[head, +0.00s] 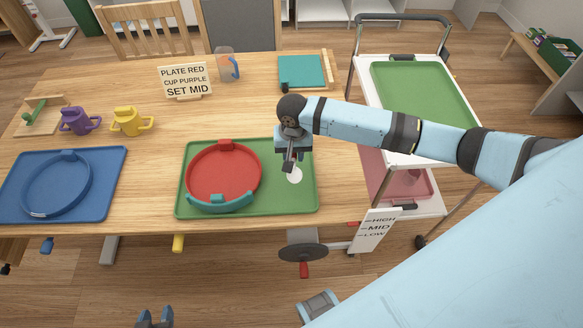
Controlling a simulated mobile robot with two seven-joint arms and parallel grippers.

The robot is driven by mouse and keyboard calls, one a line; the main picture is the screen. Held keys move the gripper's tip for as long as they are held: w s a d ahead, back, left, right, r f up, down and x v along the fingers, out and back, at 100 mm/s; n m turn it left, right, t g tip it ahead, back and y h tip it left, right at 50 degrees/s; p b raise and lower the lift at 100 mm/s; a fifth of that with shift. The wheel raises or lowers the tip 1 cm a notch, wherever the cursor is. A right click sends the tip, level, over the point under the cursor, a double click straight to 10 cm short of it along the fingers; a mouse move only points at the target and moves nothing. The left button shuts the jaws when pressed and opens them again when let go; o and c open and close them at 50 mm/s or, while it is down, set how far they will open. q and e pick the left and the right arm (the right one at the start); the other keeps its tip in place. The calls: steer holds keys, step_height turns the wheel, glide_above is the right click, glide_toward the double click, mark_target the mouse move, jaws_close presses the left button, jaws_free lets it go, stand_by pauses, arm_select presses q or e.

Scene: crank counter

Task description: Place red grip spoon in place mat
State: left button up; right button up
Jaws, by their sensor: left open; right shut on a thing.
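A green place mat (306,203) lies near the table's front edge, with a red plate (223,175) on its left part. My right gripper (288,166) is over the mat's right part, pointing down beside the plate. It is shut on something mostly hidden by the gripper. A pale oval (294,176) shows just below the fingers and looks like a spoon bowl; no red grip is visible. I cannot tell whether it touches the mat. My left gripper (155,318) is open and empty at the bottom edge, in front of the table.
A blue mat (112,167) with a blue plate (57,184) lies left. Purple (77,121) and yellow (130,121) cups, a sign (185,80) and a clear jug (226,66) stand behind. A crank (303,252) is at the front edge; a trolley (413,99) stands right.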

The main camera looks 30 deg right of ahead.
step_height(320, 180, down, 7)
steer(key=shift+r, duration=0.15)
stand_by(0.4)
steer(key=o, duration=0.9)
steer(key=shift+o, duration=0.2)
